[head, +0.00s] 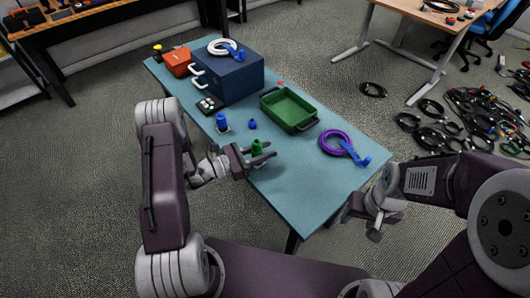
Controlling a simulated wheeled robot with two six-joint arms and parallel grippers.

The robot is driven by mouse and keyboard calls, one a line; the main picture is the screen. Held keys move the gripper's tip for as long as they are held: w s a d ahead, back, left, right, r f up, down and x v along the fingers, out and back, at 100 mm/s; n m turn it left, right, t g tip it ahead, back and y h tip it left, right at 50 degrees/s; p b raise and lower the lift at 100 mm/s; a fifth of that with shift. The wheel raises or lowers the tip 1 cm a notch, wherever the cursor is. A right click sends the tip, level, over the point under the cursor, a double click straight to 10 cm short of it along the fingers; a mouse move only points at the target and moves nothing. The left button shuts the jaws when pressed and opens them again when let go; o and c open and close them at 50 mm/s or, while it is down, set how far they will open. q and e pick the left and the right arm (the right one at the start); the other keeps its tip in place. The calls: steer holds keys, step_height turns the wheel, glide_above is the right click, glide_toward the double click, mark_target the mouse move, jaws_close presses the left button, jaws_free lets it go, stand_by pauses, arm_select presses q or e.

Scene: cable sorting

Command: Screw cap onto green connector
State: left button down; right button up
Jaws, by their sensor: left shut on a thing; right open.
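My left gripper (260,160) is over the near left edge of the blue-green table. It is shut on the green connector (257,148), whose green body stands up above the fingers. The connector's lower part is hidden by the fingers. I cannot tell whether a cap is on it. My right gripper (360,218) is open and empty, off the table's near right edge and well apart from the connector. No separate green cap can be made out. A small blue piece (253,125) lies on the table beyond the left gripper.
A taller blue connector (222,122) stands near the left edge. A green tray (291,125), purple cable coil (335,143), dark blue box (236,80), button panel (208,104) and orange case (177,62) occupy the table. Its near middle is clear.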

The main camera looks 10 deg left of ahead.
arm_select(q)
steer(key=shift+f, duration=0.2)
steer(key=shift+f, duration=0.2)
steer(key=c, duration=1)
jaws_free()
steer(key=shift+c, duration=0.2)
steer(key=shift+r, duration=0.1)
steer(key=shift+a+r, duration=0.1)
steer(key=shift+r, duration=0.05)
steer(key=v, duration=1.2)
steer(key=shift+p, duration=0.35)
